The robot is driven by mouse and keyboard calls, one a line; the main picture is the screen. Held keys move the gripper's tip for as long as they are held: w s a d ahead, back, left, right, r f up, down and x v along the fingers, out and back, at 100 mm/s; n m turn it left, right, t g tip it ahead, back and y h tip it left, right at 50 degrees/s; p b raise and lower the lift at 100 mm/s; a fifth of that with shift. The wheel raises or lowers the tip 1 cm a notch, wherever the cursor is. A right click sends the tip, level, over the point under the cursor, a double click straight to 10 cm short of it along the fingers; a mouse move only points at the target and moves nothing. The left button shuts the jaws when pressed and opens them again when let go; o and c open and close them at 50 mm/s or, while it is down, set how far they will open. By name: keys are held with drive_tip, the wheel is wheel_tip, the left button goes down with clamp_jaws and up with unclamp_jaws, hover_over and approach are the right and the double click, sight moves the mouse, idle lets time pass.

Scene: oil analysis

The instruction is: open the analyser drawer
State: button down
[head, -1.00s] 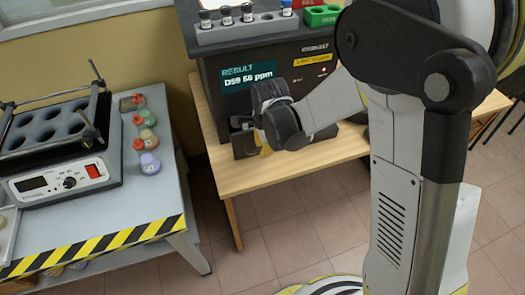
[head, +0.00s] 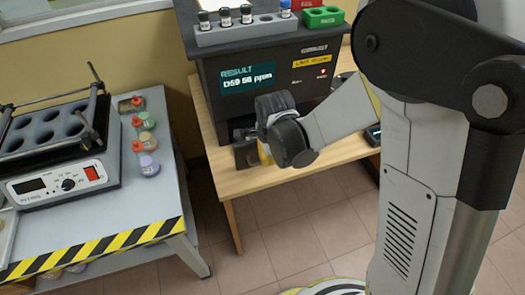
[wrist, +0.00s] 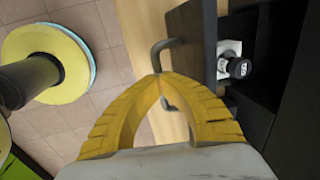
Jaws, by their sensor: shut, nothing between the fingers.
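The analyser (head: 215,85) is a dark box with a lit result screen, on a wooden table. Its drawer (wrist: 195,45) is pulled out in the wrist view, with a gap behind its dark front. A black-capped vial (wrist: 239,68) in a pale holder shows inside the gap. The grey bar handle (wrist: 165,46) stands out from the drawer front. My gripper (wrist: 159,76) has its yellow fingertips together at the middle of the handle, covering part of it. I cannot tell whether they touch it. In the head view, my wrist hides much of the drawer.
A rack (head: 245,32) with several vials and a green tray (head: 323,16) stand on the analyser. The wooden table (head: 240,184) has bare surface in front. At left, a grey bench (head: 120,215) holds a heater block (head: 60,150) and several small bottles. Open floor lies between.

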drive_tip(key=shift+s+d, duration=0.15)
drive_tip(key=shift+s, duration=0.45)
drive_tip(key=c, duration=1.8)
unclamp_jaws()
drive_tip(key=shift+w, duration=0.1)
drive_tip(key=r, duration=0.4)
drive_tip(key=s+r, duration=0.1)
drive_tip(key=r, duration=0.3)
drive_tip(key=s+r, duration=0.1)
drive_tip(key=r, duration=0.2)
drive_tip(key=shift+s+d+r, duration=0.15)
drive_tip(key=shift+d+r, duration=0.15)
drive_tip(key=shift+r, duration=0.1)
